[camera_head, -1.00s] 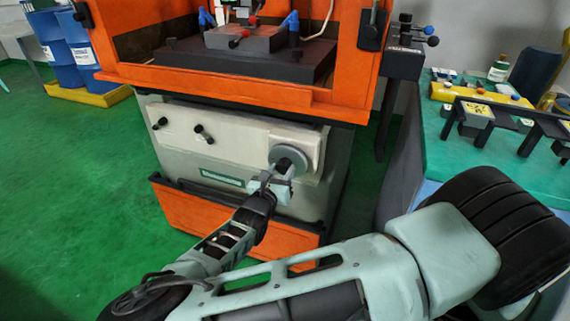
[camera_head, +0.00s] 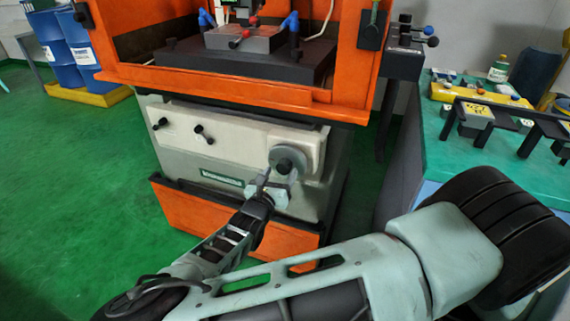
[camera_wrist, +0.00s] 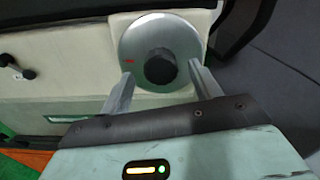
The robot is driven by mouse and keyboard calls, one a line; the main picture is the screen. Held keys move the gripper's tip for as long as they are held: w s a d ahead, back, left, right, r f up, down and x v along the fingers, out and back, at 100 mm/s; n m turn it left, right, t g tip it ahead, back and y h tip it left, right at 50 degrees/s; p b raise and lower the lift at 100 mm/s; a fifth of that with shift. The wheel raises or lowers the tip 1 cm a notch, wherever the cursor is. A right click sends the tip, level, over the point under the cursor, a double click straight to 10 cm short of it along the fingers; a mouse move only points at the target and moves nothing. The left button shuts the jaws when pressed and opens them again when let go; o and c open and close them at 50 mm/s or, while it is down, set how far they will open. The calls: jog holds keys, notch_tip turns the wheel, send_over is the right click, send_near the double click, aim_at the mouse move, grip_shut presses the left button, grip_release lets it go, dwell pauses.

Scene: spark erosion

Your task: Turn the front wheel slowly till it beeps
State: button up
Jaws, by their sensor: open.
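The front wheel (camera_head: 289,156) is a grey disc on the pale front panel of the orange machine, with a dark round hub. In the wrist view the wheel (camera_wrist: 135,42) faces me, with a small red mark on its left side and a black knob (camera_wrist: 160,67) sticking out at its middle. My gripper (camera_head: 273,181) is just in front of the wheel's lower part. In the wrist view my gripper (camera_wrist: 160,74) is open, with one finger on each side of the knob and gaps between. I cannot tell how far the fingertips are from the disc.
Two small black knobs (camera_head: 203,133) sit left of the wheel on the panel. The orange machine ledge (camera_head: 225,88) juts out above. A green-topped bench (camera_head: 460,150) with fixtures stands at right. Blue drums (camera_head: 55,45) stand far left. The green floor at left is clear.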

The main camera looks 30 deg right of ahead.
jog(key=p+v, duration=0.1)
jog(key=v, duration=1.5)
dwell(0.6)
dwell(0.5)
jog(key=s+r+m+g+y+p, duration=0.2)
jog(key=s+r+m+g+y, duration=0.25)
jog(key=s+m+g, duration=0.55)
jog(key=s+a+r+m+y+p, duration=0.1)
jog(key=s+a+r+m+y, duration=0.1)
jog(key=r, duration=0.5)
jog(key=s+a+r+m+y, duration=0.2)
jog(key=s+r+m+y, duration=0.2)
jog(key=r, duration=0.3)
jog(key=s+a+r+m+y+p, duration=0.1)
jog(key=s+a+r+m+y, duration=0.1)
jog(key=r, duration=0.5)
jog(key=s+m+y, duration=0.1)
jog(key=s+y, duration=0.1)
jog(key=shift+r+m+g+y+p, duration=0.3)
jog(key=shift+y, duration=0.05)
jog(key=shift+a, duration=0.15)
